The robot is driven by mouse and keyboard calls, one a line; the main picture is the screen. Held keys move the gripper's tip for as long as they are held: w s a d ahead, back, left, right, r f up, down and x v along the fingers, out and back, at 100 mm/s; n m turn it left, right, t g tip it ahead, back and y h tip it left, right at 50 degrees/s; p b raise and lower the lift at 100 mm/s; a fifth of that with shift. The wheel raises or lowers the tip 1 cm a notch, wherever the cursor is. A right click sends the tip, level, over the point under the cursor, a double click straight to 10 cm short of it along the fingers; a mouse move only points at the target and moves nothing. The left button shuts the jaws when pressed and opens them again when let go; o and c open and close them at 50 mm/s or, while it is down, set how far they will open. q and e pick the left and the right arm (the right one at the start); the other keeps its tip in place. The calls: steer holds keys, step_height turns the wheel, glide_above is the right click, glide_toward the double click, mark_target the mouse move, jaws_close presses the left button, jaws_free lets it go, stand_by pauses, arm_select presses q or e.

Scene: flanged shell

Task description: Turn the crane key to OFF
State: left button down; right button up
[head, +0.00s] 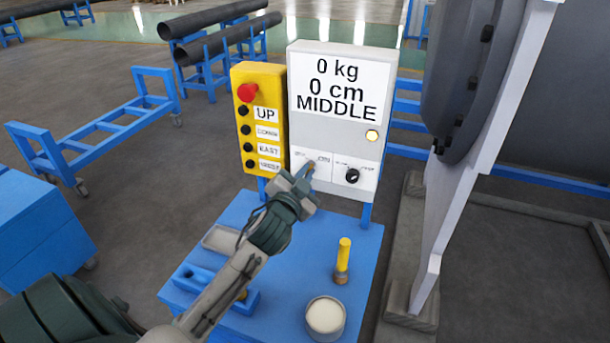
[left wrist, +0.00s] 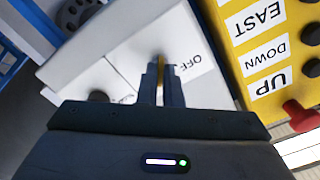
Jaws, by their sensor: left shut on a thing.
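The crane's control box (head: 340,110) is a light grey cabinet whose sign reads "0 kg", "0 cm" and "MIDDLE". My left gripper (head: 304,175) is at the lower left panel of the box. In the left wrist view my left gripper (left wrist: 161,90) is shut on the crane key, a thin brass-coloured key (left wrist: 160,68) standing between the fingers. The OFF label (left wrist: 190,63) is beside the fingers, to their right in that view. The key is mostly hidden by the fingers, so its exact angle is unclear. My right gripper is not in view.
A yellow button pendant (head: 260,125) with a red knob stands just left of the box. A black knob (head: 352,175) is to the right. A yellow-handled tool (head: 342,258) and round white-topped tin (head: 325,316) stand on the blue table (head: 290,285). A large flanged shell (head: 470,75) rises at right.

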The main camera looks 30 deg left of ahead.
arm_select(q)
steer(key=shift+n+b, duration=2.05)
steer(key=shift+n, duration=6.15)
steer(key=c, duration=1.6)
jaws_free()
steer(key=shift+s, duration=0.1)
